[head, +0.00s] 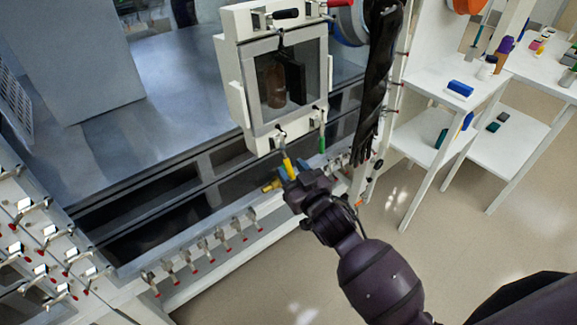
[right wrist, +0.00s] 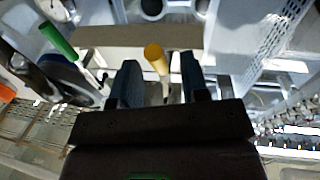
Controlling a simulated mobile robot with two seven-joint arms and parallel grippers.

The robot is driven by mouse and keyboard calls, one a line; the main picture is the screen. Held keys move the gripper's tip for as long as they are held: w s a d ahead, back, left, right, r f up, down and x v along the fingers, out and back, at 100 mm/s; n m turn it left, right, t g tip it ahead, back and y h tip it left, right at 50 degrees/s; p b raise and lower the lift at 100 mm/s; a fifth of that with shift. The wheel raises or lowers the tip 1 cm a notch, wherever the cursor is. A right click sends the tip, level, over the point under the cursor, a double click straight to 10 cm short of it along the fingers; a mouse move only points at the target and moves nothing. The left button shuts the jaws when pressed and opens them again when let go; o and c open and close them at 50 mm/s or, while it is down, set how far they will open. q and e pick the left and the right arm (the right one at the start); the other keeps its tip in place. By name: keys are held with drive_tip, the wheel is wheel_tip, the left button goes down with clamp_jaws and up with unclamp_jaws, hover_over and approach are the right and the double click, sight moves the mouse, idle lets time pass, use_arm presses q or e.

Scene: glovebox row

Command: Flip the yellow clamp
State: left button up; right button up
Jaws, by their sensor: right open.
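The yellow clamp (head: 287,164) is at the lower edge of the white-framed window door (head: 245,100), left of the green clamp (head: 321,138). My right gripper (head: 291,179) is at the yellow clamp's lower end in the head view. In the right wrist view the round yellow handle end (right wrist: 154,52) shows between the two open dark fingers of the right gripper (right wrist: 160,70), nearer the left one. Visible gaps lie on both sides of the handle. The green clamp (right wrist: 58,41) shows at the upper left there. My left gripper is not in view.
A black clamp (head: 286,14) and a red clamp (head: 337,3) are at the door's top. A black glove (head: 378,85) hangs just right of the door. Several red-tipped clamps line the lower rail at left. White shelves (head: 470,85) stand at right, with open floor before them.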

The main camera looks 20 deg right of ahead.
drive_tip(key=shift+w+a, duration=0.15)
drive_tip(key=shift+w, duration=0.85)
drive_tip(key=shift+c, duration=0.3)
clamp_jaws()
